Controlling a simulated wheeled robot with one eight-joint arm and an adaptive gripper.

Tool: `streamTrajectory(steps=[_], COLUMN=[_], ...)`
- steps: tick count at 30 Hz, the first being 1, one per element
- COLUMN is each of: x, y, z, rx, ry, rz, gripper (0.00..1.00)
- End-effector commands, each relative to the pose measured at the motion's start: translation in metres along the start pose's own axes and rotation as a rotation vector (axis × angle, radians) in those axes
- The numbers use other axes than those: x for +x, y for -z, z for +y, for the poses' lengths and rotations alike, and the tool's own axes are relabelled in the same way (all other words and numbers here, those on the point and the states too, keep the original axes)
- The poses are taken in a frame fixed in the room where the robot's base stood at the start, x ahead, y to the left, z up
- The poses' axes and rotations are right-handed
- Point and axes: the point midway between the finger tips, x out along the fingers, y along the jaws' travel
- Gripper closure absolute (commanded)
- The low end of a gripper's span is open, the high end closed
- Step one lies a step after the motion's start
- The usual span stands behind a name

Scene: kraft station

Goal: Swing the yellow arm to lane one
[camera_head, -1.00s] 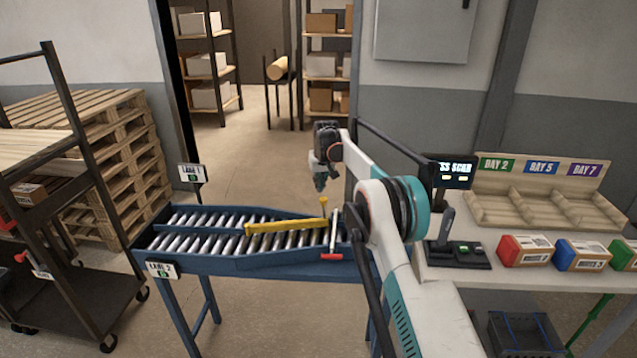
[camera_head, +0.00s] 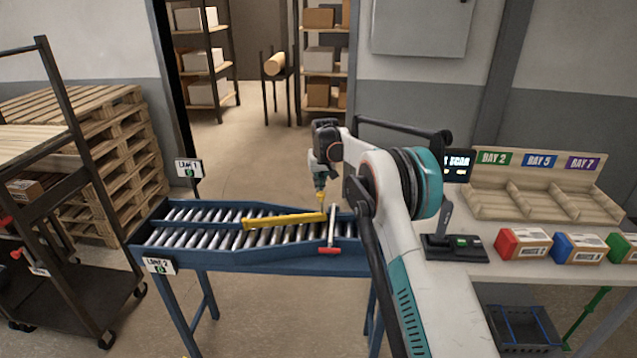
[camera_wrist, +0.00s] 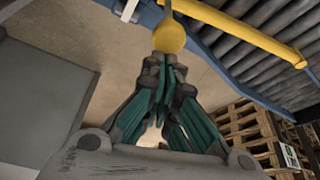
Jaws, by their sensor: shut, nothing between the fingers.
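The yellow arm (camera_head: 285,221) lies over the blue roller conveyor (camera_head: 215,262), running from its pivot at the right to about the middle of the rollers. An upright yellow knob stands at its right end. In the wrist view, the round yellow knob (camera_wrist: 169,36) is just beyond my fingertips, and the yellow bar (camera_wrist: 235,28) runs off to the right. My gripper (camera_head: 320,187) is shut and empty, pointing down at the knob; its fingers (camera_wrist: 165,75) also show in the wrist view. I cannot tell whether they touch the knob. The lane 1 sign (camera_head: 189,168) stands at the far side, the lane 2 sign (camera_head: 159,266) at the near side.
Pallets (camera_head: 120,160) and a dark cart (camera_head: 70,290) stand at left.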

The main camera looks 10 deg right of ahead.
Motion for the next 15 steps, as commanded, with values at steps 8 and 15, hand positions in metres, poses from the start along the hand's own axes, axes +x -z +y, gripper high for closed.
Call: streamTrajectory(steps=[8, 15], x=[-0.014, -0.029], y=[-0.037, -0.077], z=[-0.006, -0.017], rx=[0.121, 0.256], ry=[-0.048, -0.101], rz=[0.007, 0.017], gripper=[1.0, 1.0])
